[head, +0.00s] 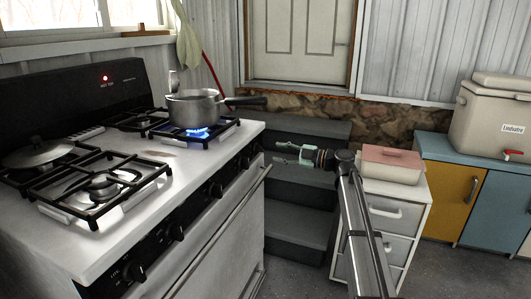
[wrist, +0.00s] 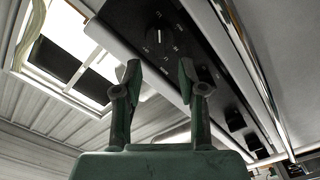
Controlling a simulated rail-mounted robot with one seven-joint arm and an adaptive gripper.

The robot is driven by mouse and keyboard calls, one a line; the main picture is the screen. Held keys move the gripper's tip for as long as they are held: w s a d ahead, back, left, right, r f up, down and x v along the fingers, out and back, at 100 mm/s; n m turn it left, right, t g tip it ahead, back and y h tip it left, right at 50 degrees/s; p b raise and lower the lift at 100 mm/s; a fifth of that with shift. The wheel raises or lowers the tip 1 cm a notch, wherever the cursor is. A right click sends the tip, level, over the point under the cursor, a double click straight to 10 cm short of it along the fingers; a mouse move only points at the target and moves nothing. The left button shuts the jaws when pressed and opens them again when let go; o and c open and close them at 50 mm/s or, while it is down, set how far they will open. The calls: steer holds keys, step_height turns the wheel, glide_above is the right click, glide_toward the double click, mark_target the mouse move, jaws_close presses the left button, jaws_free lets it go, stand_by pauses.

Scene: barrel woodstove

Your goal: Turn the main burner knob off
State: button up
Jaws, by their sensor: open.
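The white stove (head: 215,240) stands at the left with a black front panel of several knobs. A blue flame (head: 197,133) burns under a grey pot (head: 193,108) on a right-hand burner. My gripper (head: 279,152) is open and empty, to the right of the panel's far end and apart from it. In the wrist view my gripper (wrist: 159,69) has its two fingers spread. A round black knob (wrist: 158,37) with a pale pointer mark shows beyond and between the fingertips. I cannot tell from labels which knob is the main burner's.
More knobs (wrist: 235,120) run along the panel beside a long oven handle (head: 222,222). Dark steps (head: 300,215) lie behind my gripper. A white drawer unit (head: 398,220) bears a pink-lidded box (head: 392,165). A cooler (head: 490,118) stands at the right.

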mark_target(262, 149)
steer(key=shift+b+x, duration=0.35)
steer(key=shift+x, duration=2.75)
jaws_close()
